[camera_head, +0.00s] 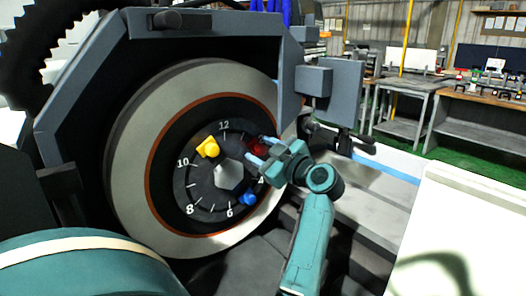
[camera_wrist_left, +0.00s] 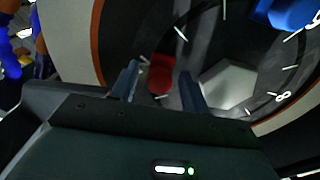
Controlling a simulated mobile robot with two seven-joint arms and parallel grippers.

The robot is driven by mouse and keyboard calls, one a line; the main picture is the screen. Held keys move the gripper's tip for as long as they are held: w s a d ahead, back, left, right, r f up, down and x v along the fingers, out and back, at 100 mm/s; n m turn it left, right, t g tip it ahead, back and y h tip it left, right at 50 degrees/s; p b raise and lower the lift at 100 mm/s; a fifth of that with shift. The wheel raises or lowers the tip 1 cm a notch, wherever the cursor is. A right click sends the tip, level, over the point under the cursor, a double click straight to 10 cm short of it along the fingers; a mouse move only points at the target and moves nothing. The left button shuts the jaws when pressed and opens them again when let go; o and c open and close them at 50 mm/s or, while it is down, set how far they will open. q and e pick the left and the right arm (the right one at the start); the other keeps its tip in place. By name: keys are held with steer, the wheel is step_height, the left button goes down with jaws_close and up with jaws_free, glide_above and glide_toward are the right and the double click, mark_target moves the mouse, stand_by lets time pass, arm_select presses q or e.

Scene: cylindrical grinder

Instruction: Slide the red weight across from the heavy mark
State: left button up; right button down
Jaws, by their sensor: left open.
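The red weight (camera_head: 258,145) sits on the dark numbered dial of the grinding wheel, at the upper right, between the 12 and the 4. My left gripper (camera_head: 259,151) is open at it, its fingers pointing at the dial and partly covering the weight. In the left wrist view the red weight (camera_wrist_left: 160,74) shows between the two open fingers (camera_wrist_left: 158,78); I cannot tell whether they touch it. The yellow weight (camera_head: 208,148) sits near the 10 to 12 side, and the blue weight (camera_head: 249,199) near the 4. I see no heavy mark. My right gripper is not in view.
The pale grinding wheel (camera_head: 134,170) surrounds the dial, with a hexagonal hub (camera_head: 229,176) at its centre. A grey guard (camera_head: 90,60) frames the wheel. A grey block (camera_head: 313,80) juts out at the upper right. A white panel (camera_head: 470,210) lies at the right.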

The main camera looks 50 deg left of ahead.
arm_select(q)
steer(key=s+d+b, duration=0.1)
steer(key=d+b, duration=0.1)
steer(key=d, duration=1.1)
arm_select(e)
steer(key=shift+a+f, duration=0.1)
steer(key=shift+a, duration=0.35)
arm_select(q)
steer(key=shift+s, duration=0.1)
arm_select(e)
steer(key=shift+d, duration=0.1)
